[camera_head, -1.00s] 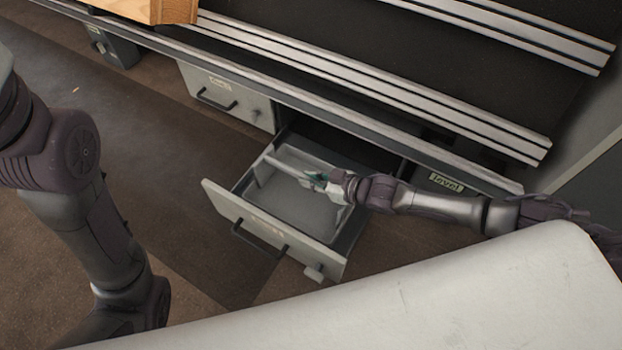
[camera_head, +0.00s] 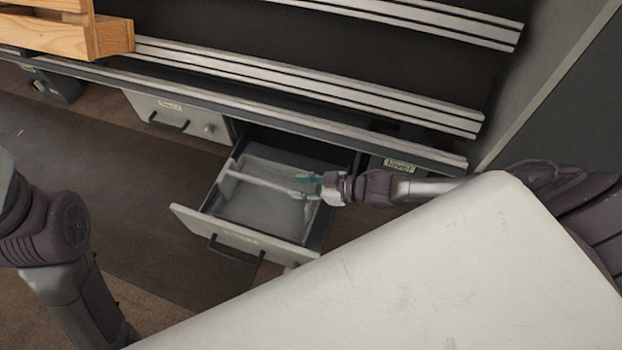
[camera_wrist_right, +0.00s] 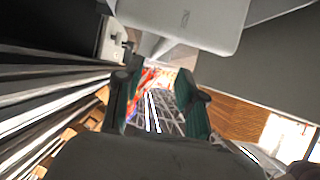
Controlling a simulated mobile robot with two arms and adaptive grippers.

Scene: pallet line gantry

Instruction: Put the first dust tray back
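A drawer (camera_head: 235,236) with a pale front and dark handle stands pulled out under the line in the head view. A light grey tray-like pan (camera_head: 262,208) lies inside it, with a pale bar (camera_head: 252,180) across its far part. I cannot tell whether this pan is the dust tray. My right gripper (camera_head: 302,186) is over the drawer's right part, its tips near the bar's end; contact cannot be told. In the right wrist view its green-padded fingers (camera_wrist_right: 158,105) stand apart with nothing visible held between them. My left arm shows at left, its gripper out of frame.
A closed drawer (camera_head: 165,112) sits left of the open one. The rail edge (camera_head: 300,122) runs above both drawers. A wooden pallet (camera_head: 65,35) rests at upper left. A small label (camera_head: 399,166) is on the right. Floor left of the drawer is clear.

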